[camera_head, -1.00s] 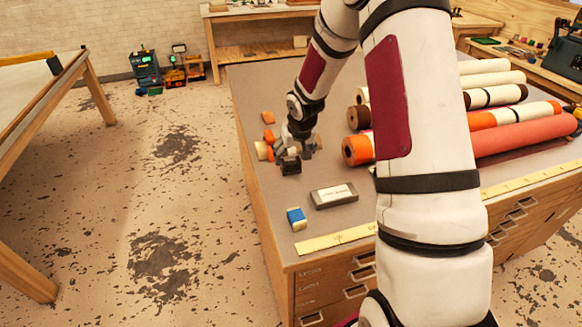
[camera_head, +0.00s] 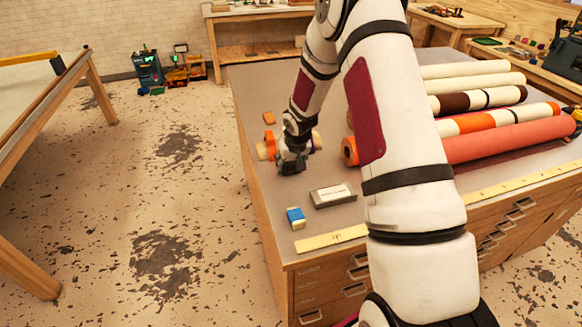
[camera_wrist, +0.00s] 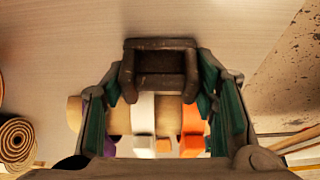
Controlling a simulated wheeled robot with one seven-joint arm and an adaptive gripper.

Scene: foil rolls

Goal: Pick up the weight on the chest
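The weight (camera_wrist: 161,70) is a dark, rusty brown metal block with raised ends, standing on the grey top of the wooden drawer chest (camera_head: 259,203). In the wrist view it lies between my fingertips. My gripper (camera_wrist: 161,84) is open, one green-padded finger on each side of the weight, very close to its sides. I cannot see firm contact. In the head view my gripper (camera_head: 290,163) is low over the left part of the chest top and mostly hides the weight.
A short roll with white and orange bands (camera_wrist: 143,112) lies just beside the weight, under my gripper. A grey labelled box (camera_head: 333,196) and a blue-wrapped block (camera_head: 296,218) stand nearer the front. Long rolls (camera_head: 510,137) fill the right side. A yellow ruler strip (camera_head: 330,239) edges the front.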

